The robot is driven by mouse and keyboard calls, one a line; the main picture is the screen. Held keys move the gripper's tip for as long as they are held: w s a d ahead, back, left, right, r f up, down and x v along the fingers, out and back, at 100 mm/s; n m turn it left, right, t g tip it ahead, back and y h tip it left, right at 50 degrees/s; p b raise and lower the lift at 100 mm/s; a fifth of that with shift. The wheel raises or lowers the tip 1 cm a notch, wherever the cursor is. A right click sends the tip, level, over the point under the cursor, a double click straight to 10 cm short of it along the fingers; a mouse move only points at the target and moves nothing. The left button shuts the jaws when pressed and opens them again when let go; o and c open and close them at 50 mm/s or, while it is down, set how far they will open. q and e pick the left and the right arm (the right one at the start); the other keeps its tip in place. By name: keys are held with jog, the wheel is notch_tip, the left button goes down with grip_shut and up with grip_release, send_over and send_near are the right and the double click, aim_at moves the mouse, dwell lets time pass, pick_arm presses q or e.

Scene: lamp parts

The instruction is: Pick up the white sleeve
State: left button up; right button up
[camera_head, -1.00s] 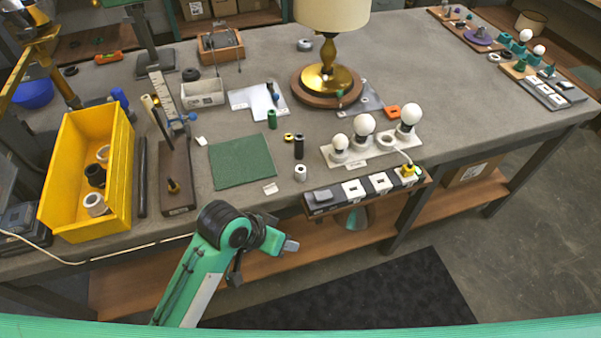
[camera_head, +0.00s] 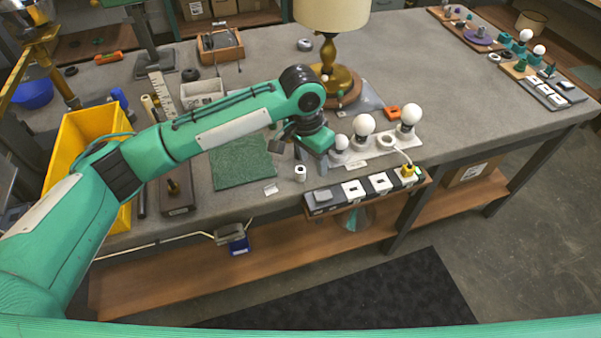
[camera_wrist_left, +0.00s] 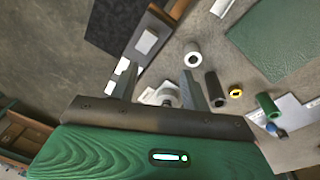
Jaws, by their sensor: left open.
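The white sleeve (camera_head: 300,173) is a short white cylinder standing on the table between the green mat and the switch strip. In the left wrist view the white sleeve (camera_wrist_left: 193,58) shows its dark hole, just beyond the right fingertip. My left gripper (camera_head: 303,150) hangs over the table beside the left end of the bulb board, close to the sleeve. In the left wrist view the left gripper (camera_wrist_left: 160,72) is open, with no sleeve between its fingers. My right gripper is not in view.
The bulb board (camera_head: 365,158) stands right of the gripper; a white part of it shows between the fingers in the wrist view. The switch strip (camera_head: 335,201) lies at the front edge. A black sleeve (camera_wrist_left: 213,88) and green sleeve (camera_wrist_left: 268,105) stand near the green mat (camera_head: 232,176).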

pick_arm(q)
jog(key=w+a+r+n+y, duration=0.1)
jog(key=w+a+r, duration=0.2)
jog(key=w+r, duration=0.1)
jog(key=p, duration=0.1)
send_over(301, 170)
jog(key=f, duration=0.7)
jog(key=shift+s+a+f, duration=0.25)
jog(key=shift+s+a, duration=0.05)
jog(key=shift+f, duration=0.5)
jog(key=shift+d+f+p, duration=0.1)
jog(key=shift+f+p, duration=0.2)
jog(key=shift+f, duration=0.1)
jog(key=f, duration=0.4)
jog(key=shift+s+d+p, duration=0.1)
jog(key=shift+d+p, duration=0.1)
jog(key=shift+p, duration=0.2)
jog(key=shift+f, duration=0.1)
jog(key=shift+c, duration=0.4)
jog(key=c, duration=0.7)
grip_shut()
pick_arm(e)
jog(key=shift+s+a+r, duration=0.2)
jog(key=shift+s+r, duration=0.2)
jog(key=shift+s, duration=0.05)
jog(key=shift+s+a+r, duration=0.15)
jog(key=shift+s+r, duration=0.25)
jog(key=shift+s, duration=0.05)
